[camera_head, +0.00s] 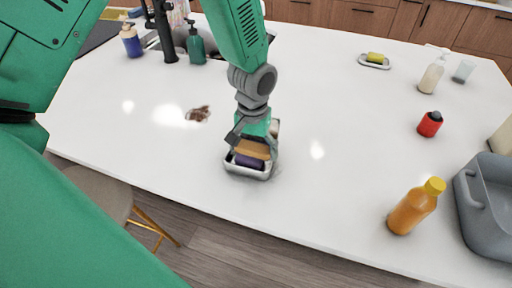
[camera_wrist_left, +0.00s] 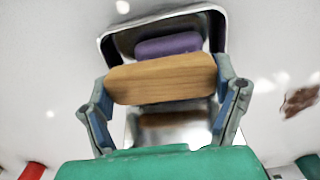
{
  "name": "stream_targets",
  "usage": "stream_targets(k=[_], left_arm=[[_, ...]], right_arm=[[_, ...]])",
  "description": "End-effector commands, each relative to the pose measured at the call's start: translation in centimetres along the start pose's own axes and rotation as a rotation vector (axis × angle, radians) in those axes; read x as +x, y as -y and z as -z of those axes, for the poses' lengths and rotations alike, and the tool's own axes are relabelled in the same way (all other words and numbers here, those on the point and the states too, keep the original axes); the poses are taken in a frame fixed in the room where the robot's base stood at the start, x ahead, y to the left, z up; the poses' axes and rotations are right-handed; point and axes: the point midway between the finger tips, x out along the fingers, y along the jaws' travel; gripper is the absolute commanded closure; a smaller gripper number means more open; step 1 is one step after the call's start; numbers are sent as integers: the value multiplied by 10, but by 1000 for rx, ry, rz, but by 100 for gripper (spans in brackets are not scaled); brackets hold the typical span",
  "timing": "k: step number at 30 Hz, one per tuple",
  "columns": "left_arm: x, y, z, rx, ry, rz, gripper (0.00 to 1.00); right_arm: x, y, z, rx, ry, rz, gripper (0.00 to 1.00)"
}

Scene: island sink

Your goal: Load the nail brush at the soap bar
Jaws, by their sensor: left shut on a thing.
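My left gripper (camera_head: 252,141) is shut on the wooden nail brush (camera_head: 254,149), its fingers at the brush's two ends in the wrist view (camera_wrist_left: 160,78). The brush is over a metal tray (camera_head: 246,173); I cannot tell whether its underside touches anything. A purple soap bar (camera_head: 248,161) lies in the tray beside the brush, at the near side in the head view. It also shows in the wrist view (camera_wrist_left: 168,44), partly covered by the brush. The brush's bristles are hidden. My right gripper is not in view.
A brown smear (camera_head: 198,114) lies left of the tray. An orange bottle (camera_head: 416,206), a red container (camera_head: 429,124) and a grey basin (camera_head: 466,205) stand to the right. A dish with a yellow sponge (camera_head: 375,57) is at the back. Counter around the tray is mostly clear.

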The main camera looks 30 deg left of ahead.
Motion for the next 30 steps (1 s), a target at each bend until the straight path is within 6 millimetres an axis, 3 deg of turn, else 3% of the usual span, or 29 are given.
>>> stream_targets(k=[30], left_arm=[[2, 1, 0, -2, 0, -1, 54]], right_arm=[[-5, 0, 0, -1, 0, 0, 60]])
